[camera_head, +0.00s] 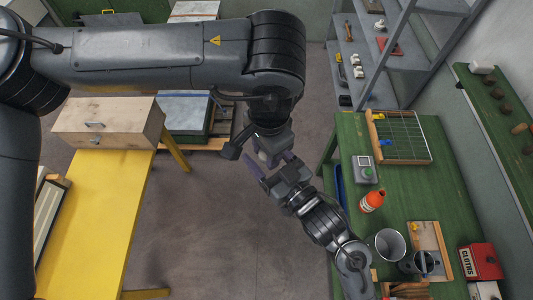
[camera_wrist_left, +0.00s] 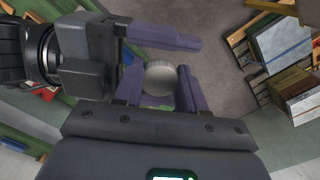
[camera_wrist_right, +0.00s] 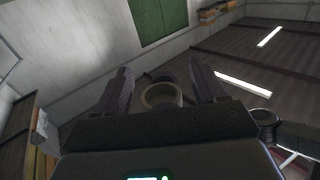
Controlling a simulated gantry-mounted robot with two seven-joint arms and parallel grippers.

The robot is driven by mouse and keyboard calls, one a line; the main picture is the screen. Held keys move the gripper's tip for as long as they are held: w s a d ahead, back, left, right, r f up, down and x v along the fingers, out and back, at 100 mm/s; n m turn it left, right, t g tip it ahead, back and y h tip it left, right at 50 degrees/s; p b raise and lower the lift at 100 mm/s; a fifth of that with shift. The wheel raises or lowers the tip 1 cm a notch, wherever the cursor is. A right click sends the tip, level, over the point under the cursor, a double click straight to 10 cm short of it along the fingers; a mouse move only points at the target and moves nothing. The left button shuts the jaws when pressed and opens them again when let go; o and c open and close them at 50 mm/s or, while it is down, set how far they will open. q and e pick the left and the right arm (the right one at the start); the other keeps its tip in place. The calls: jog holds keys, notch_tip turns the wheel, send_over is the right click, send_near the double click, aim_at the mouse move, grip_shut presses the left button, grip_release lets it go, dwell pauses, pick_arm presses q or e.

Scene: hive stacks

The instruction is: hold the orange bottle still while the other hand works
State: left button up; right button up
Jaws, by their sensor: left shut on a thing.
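The orange bottle (camera_head: 371,201), with a pale cap, stands on the green table at the right of the head view, with no gripper touching it. My left gripper (camera_head: 273,150) is over the floor left of that table; in the left wrist view it is shut on a pale round thing (camera_wrist_left: 160,77) that I cannot identify. My right gripper (camera_head: 271,164) is close to the left one, their purple fingers overlapping in the head view. In the right wrist view its fingers are apart, with a pale ring-shaped thing (camera_wrist_right: 161,96) between them. Contact there is unclear.
Near the bottle are a grey device (camera_head: 364,169), a metal can (camera_head: 386,246), a wire-grid frame (camera_head: 402,137) and a red box (camera_head: 481,262). A yellow table (camera_head: 90,220) with a wooden box (camera_head: 108,122) is at left. Floor between the tables is clear.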

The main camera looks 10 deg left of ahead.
jog(key=c, duration=0.9)
pick_arm(q)
jog(key=o, duration=1.2)
pick_arm(e)
jog(key=shift+c, duration=0.3)
pick_arm(q)
jog(key=shift+o, duration=0.2)
